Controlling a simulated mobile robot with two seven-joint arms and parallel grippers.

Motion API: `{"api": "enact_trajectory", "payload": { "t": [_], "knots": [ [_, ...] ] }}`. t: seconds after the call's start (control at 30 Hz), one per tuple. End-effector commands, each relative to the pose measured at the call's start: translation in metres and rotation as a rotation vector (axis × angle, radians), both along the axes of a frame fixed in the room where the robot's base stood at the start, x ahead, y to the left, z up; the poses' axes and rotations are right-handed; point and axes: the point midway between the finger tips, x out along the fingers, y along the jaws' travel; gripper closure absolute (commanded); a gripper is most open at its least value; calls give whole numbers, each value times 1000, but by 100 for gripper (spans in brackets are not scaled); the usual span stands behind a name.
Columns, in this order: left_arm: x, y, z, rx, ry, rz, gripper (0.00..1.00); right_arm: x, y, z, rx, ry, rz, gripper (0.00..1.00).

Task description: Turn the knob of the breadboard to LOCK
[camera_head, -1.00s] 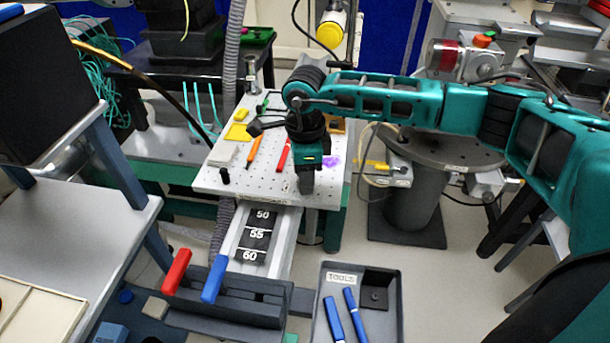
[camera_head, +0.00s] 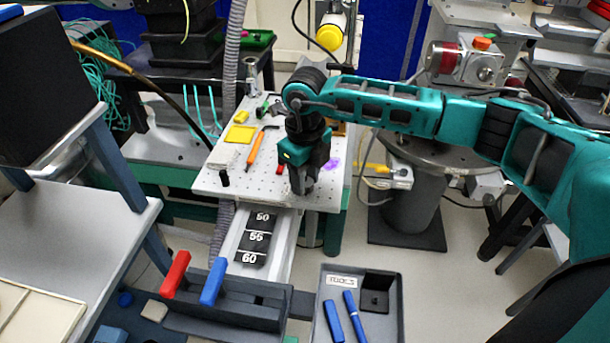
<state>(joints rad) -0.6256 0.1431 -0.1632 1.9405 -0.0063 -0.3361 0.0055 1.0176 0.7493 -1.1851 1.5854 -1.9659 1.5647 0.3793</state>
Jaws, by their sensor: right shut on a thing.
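The breadboard (camera_head: 235,193) is a pale perforated plate on a stand in the middle of the view. My right gripper (camera_head: 301,187) points down at its front edge, right of the middle. It is shut on the knob, which the fingers and gripper body hide almost wholly. I cannot read the knob's pointer or any LOCK mark from here. My left gripper is not in view.
On the breadboard lie an orange-handled tool (camera_head: 256,146), a yellow block (camera_head: 241,116) and a small black post (camera_head: 224,178). A rail with a number scale (camera_head: 254,238) runs out in front. A tool tray (camera_head: 390,325) stands at the front.

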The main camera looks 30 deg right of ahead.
Motion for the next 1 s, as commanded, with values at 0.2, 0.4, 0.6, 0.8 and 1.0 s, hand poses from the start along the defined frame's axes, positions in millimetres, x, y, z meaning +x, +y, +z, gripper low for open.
{"api": "enact_trajectory", "payload": {
  "t": [0.2,0.4,0.6,0.8,1.0],
  "knots": [
    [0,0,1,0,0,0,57,0,-1,1,-1,0,-75,94],
    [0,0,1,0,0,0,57,0,-1,1,-1,0,-100,94],
    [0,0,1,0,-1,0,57,1,-1,1,-1,0,-103,94],
    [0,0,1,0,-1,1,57,1,-1,1,-1,-1,-103,61],
    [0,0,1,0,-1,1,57,0,-1,0,-1,0,-101,42]
  ]
}}
